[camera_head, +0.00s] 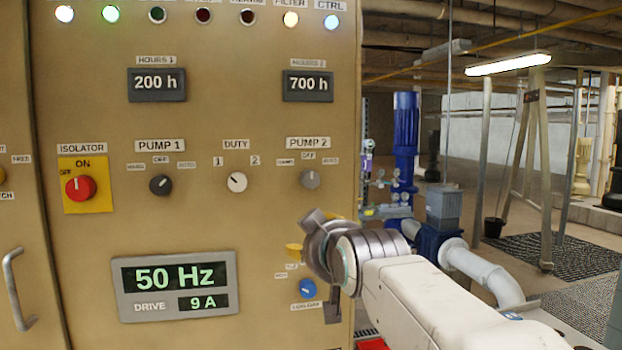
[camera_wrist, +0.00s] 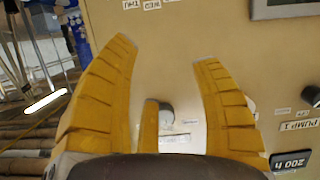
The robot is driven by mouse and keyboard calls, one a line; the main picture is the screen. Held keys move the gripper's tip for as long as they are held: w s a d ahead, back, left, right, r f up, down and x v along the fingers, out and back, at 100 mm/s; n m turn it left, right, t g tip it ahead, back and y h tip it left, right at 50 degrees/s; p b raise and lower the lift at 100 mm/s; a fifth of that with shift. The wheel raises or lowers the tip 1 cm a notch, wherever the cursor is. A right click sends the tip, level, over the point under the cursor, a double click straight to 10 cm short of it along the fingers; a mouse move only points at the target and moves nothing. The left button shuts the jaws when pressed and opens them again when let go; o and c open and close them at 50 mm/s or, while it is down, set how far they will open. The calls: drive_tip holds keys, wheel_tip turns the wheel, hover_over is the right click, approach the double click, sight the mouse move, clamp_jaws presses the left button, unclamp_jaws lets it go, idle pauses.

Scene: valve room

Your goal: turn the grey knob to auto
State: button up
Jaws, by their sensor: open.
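The grey knob (camera_head: 310,180) sits on the beige panel under the PUMP 2 label. Small labels stand to its left, above it and to its right; the right one seems to read AUTO. Its pointer seems to be about upright, near OFF, but it is small. In the wrist view, which is upside down, the grey knob (camera_wrist: 167,116) shows beyond the short middle finger, which partly hides it. My gripper (camera_wrist: 166,52) is open, with yellow fingers spread either side of the knob and nothing held. In the head view my wrist is below and right of the knob.
Other controls are near: the dark PUMP 1 knob (camera_head: 160,185), white DUTY knob (camera_head: 237,182), red isolator (camera_head: 80,187) and blue knob (camera_head: 307,288) under my wrist. A drive display (camera_head: 177,285) is lower left. Pipes and a blue pump (camera_head: 405,140) stand right of the panel.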

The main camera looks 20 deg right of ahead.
sight(312, 180)
drive_tip(key=w+r+t, duration=0.1)
drive_tip(key=r, duration=0.2)
drive_tip(key=d+r+t, duration=0.1)
drive_tip(key=r, duration=0.2)
drive_tip(key=w+r+t+h, duration=0.1)
drive_tip(key=r, duration=0.3)
drive_tip(key=shift+w+d+p, duration=0.2)
drive_tip(key=shift+w+p, duration=0.15)
drive_tip(key=shift+p+x, duration=1.1)
drive_tip(key=shift+x, duration=1.95)
drive_tip(key=shift+f, duration=0.15)
clamp_jaws()
